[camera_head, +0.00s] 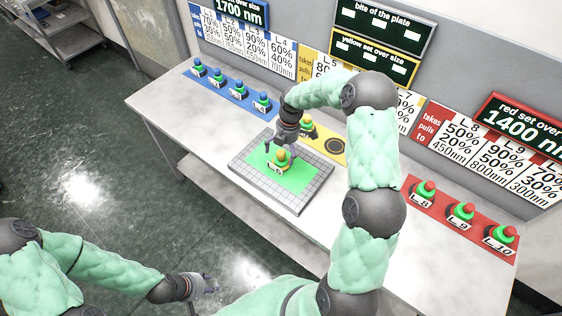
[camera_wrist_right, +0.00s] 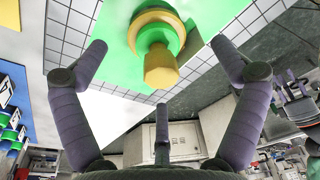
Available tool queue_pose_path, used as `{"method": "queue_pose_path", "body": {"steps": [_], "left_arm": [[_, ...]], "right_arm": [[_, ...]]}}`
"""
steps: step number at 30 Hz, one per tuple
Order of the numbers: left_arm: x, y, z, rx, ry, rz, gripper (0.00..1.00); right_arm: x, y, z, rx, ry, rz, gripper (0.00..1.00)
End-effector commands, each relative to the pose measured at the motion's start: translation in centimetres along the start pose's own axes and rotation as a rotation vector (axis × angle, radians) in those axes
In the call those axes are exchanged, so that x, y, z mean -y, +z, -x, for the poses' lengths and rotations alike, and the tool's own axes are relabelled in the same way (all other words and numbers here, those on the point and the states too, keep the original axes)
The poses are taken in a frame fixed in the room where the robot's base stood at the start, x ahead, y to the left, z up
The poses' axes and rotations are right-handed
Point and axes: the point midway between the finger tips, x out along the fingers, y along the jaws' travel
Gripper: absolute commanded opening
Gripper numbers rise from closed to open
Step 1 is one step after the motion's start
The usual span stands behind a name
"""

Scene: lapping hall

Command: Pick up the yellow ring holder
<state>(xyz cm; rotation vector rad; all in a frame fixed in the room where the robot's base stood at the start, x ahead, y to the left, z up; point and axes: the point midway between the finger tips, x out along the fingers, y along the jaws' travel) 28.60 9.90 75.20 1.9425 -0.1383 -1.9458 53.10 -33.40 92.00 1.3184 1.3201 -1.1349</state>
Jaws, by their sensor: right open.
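A yellow ring holder (camera_head: 281,160) with a green body and yellow knob stands on the green patch of a gridded plate (camera_head: 240,167) on the bench. In the right wrist view, the yellow ring holder (camera_wrist_right: 160,45) shows its yellow knob towards the camera, between and beyond the spread fingers. My right gripper (camera_head: 280,148) is open and empty, just above and beside this holder. It also shows in the right wrist view (camera_wrist_right: 160,65). Another yellow holder (camera_head: 308,127) stands on the yellow mat, partly hidden by my right arm. My left gripper (camera_head: 203,284) hangs low, off the bench; its finger opening is unclear.
Several blue-topped holders stand on a blue mat (camera_head: 222,88) at the back left. Red-topped holders stand on a red mat (camera_head: 482,230) at the right. Signs line the wall behind. The bench's front left surface (camera_head: 205,150) is clear.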

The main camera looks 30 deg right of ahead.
Motion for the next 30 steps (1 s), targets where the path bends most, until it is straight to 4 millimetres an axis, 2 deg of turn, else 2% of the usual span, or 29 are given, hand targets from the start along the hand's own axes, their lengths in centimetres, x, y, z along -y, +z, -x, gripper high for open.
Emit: {"method": "queue_pose_path", "body": {"steps": [7, 15, 23, 24, 30], "left_arm": [[0.1, 0.0, -0.4, -0.001, 0.0, 0.0, 0.4], [0.4, -0.1, -1.1, -0.001, 0.0, -0.001, 0.4], [0.4, -0.1, -1.1, -0.001, 0.0, -0.001, 0.4], [0.4, -0.1, -1.1, -0.001, 0.0, -0.001, 0.4], [0.4, -0.1, -1.1, -0.001, 0.0, -0.001, 0.4]], "right_arm": [[0.0, 0.1, -1.7, 0.0, 0.0, 0.0, 0.96], [-0.1, 0.2, -5.4, 0.0, -0.001, 0.0, 0.96], [-0.2, 0.2, -5.9, 0.001, 0.002, -0.001, 0.96], [-0.2, 0.2, -5.8, 0.001, 0.002, -0.001, 0.93], [-0.2, 0.1, -5.8, 0.001, 0.001, 0.0, 0.37]]}}
